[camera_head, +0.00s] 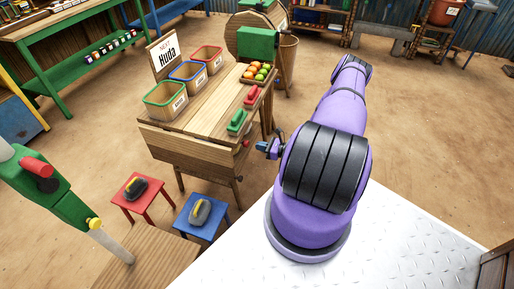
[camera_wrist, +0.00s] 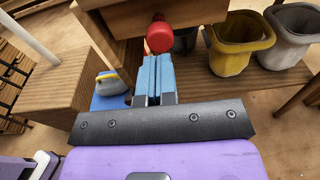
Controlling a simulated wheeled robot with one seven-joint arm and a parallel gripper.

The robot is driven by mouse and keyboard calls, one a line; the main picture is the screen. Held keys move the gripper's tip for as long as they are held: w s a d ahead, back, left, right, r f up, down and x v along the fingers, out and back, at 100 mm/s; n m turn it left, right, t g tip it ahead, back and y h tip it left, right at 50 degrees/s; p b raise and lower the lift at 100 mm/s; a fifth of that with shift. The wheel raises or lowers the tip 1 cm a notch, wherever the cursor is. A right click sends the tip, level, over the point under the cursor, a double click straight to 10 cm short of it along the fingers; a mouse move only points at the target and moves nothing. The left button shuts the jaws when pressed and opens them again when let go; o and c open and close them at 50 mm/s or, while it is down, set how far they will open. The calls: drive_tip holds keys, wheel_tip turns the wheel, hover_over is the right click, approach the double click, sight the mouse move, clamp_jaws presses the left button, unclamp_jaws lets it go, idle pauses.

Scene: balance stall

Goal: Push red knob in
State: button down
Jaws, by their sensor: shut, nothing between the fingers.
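The red knob (camera_wrist: 160,37) is a rounded red piece sticking out from the wooden table's side in the wrist view. In the head view it is a small red spot (camera_head: 246,143) on the table's right side. My gripper (camera_wrist: 157,58) is shut, its blue fingers side by side with nothing between them. Its tips are just at the knob's lower edge in the wrist view; I cannot tell whether they touch it. In the head view my gripper (camera_head: 263,147) is close to the right of the knob. The knob's stem is mostly hidden.
The wooden table (camera_head: 190,110) carries three bins, a fruit tray (camera_head: 258,72), a green block (camera_head: 237,121) and a red block (camera_head: 251,95). A red stool (camera_head: 152,205) and a blue stool (camera_head: 188,228) hold weights. Yellow and grey buckets (camera_wrist: 240,40) show in the wrist view.

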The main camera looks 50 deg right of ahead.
drive_tip(key=f+v, duration=0.1)
drive_tip(key=v, duration=0.9)
drive_tip(key=shift+r, duration=0.4)
